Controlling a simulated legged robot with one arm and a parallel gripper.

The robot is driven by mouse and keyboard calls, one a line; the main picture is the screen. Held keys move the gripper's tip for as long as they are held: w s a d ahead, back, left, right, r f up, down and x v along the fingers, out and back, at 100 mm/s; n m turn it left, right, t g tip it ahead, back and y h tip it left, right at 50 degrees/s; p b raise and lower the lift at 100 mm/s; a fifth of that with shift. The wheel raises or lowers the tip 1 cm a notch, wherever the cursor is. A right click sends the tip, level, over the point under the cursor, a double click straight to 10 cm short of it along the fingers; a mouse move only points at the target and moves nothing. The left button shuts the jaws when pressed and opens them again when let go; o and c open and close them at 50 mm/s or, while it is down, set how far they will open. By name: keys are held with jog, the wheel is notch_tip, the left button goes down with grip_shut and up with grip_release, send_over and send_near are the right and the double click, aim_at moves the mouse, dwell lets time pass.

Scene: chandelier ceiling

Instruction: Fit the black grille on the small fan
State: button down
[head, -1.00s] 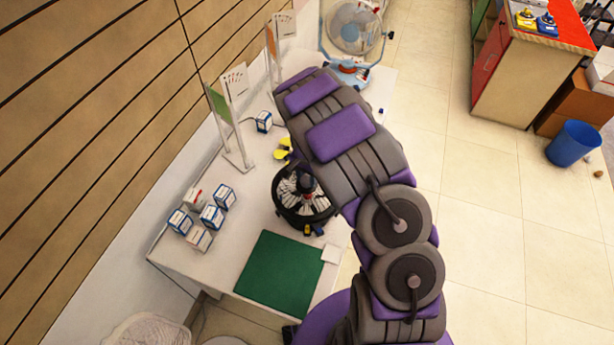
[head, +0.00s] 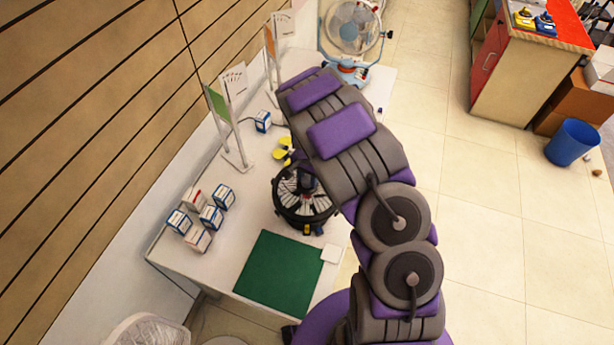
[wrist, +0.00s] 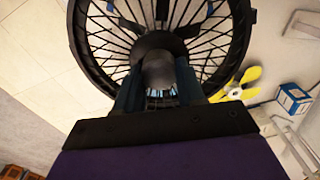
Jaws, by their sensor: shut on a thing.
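The black grille (head: 279,207) is a round, spoked ring over the white table, under the end of my arm. In the wrist view it fills the top, with dark radial spokes and a thick rim (wrist: 245,30). My gripper (wrist: 158,80) is shut on the grille's dark central knob (wrist: 158,68); in the head view my arm partly covers it. Small blue patches show between the spokes, but I cannot tell what they belong to. A small blue and yellow part shows at the ring's front edge. I cannot make out the small fan clearly beneath the grille.
A white and light-blue fan (head: 352,28) stands at the table's far end. A yellow bladed part (head: 284,151) lies just behind the grille. Several small boxes (head: 211,216) stand at left, near card stands (head: 232,125). A green mat (head: 278,272) lies in front, bare.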

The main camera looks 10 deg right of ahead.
jog(key=shift+a+f, duration=0.1)
jog(key=shift+f, duration=0.35)
dwell(0.5)
grip_release()
dwell(0.8)
jog(key=shift+r, duration=0.1)
jog(key=shift+r+p, duration=0.65)
jog(key=shift+r, duration=3.05)
jog(key=shift+s+f, duration=0.1)
